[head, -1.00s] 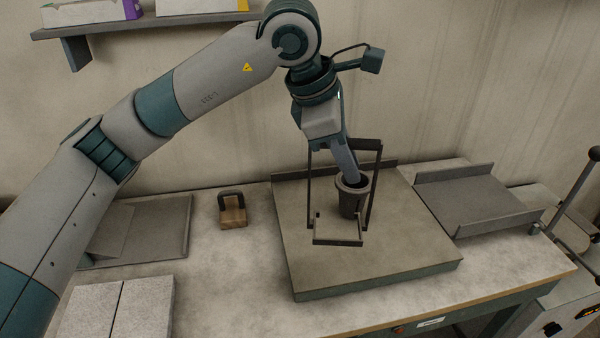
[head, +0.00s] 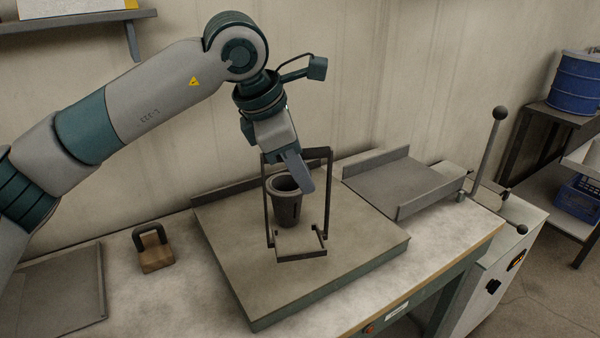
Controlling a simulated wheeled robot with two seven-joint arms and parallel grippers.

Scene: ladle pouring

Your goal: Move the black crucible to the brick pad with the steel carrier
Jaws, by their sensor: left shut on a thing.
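The black crucible (head: 284,208), a dark tapered cup, stands upright over the raised slab in the middle of the head view. The steel carrier (head: 326,205) is a dark, tall frame with a small tray (head: 300,254) at its foot. Its uprights show on either side of the crucible. I cannot tell whether the crucible rests on the carrier's tray or on the slab. My left gripper (head: 297,172) points down at the carrier's top bar and is shut on the carrier; its fingers hide part of the crucible's rim. My right gripper and the brick pad are not in view.
The raised slab (head: 235,285) has a low back lip. A grey tray (head: 395,185) with raised edges lies right of it, near a lever with a round knob (head: 500,113). A wooden block with a dark handle (head: 154,253) stands left. A blue drum (head: 575,85) is far right.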

